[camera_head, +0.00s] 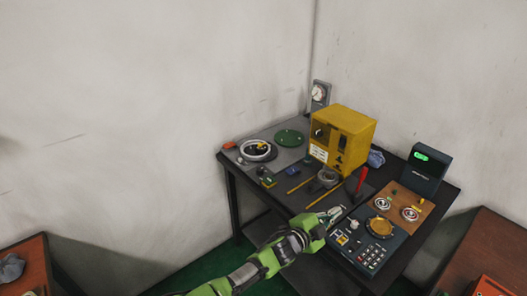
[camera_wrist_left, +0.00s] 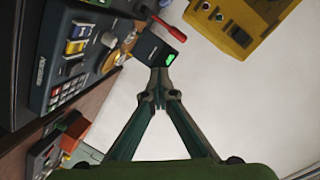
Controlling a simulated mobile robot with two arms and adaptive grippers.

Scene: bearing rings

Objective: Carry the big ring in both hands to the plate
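A large pale metal ring (camera_head: 245,154) lies on the grey mat at the table's far left, with small dark and yellow items inside its outline. A round green plate (camera_head: 289,138) lies to its right. A round brass pan (camera_head: 380,228) sits on the dark keypad device at the front right; I cannot tell which is the task's plate. My left gripper (camera_head: 338,211) is over the front of the table, well apart from the ring. In the left wrist view its fingers (camera_wrist_left: 159,88) come together at the tips with nothing visible between them. My right gripper is not in view.
A yellow box (camera_head: 342,138) stands at the back. A red-handled tool (camera_head: 361,180) stands upright near the left gripper. A dark display (camera_head: 426,168) and a wooden board (camera_head: 402,206) with small rings are at the right. Small items crowd the table's middle.

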